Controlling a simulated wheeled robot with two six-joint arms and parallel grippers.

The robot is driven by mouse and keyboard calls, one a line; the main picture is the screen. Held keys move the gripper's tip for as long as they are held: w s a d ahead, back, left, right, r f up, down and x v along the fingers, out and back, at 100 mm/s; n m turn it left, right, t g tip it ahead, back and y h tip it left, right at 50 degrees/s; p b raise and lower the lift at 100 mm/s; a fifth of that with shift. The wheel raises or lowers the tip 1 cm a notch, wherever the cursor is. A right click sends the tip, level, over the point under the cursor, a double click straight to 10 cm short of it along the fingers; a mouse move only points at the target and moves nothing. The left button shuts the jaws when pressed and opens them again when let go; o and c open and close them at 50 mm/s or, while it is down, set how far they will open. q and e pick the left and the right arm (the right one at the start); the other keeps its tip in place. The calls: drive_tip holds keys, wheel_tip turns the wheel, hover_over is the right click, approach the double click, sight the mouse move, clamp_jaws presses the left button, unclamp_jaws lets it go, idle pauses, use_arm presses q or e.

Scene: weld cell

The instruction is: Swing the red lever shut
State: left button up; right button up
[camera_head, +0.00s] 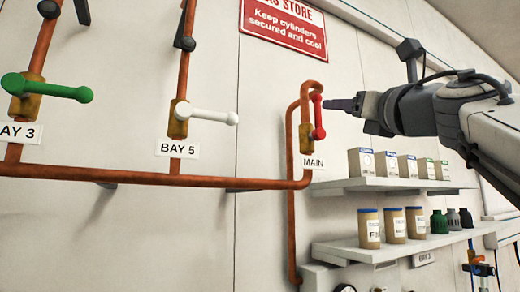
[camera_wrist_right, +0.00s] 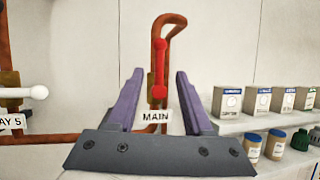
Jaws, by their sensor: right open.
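The red lever (camera_head: 318,117) sits on a brass valve body (camera_head: 306,138) on the copper pipe above the MAIN label (camera_head: 312,162). The lever stands upright, along the pipe. In the right wrist view the red lever (camera_wrist_right: 159,62) shows between and beyond the two purple fingers. My right gripper (camera_head: 332,104) comes in from the right, close to the lever at about its upper half. The right gripper (camera_wrist_right: 159,76) is open and holds nothing; I cannot tell whether a finger touches the lever. My left gripper is not in view.
A green lever (camera_head: 46,88) and a white lever (camera_head: 207,113) lie across their pipes at left. Shelves at lower right hold boxes (camera_head: 388,164) and jars (camera_head: 395,225). A red sign (camera_head: 284,27) hangs above. The wall between the white lever and MAIN pipe is clear.

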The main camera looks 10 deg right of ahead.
sight(319, 105)
drive_tip(key=shift+n, duration=0.4)
drive_tip(key=p+x, duration=0.6)
drive_tip(key=x, duration=0.3)
drive_tip(key=shift+r, duration=0.25)
drive_tip(key=shift+w+a+r, duration=0.15)
drive_tip(key=shift+w, duration=0.5)
clamp_jaws()
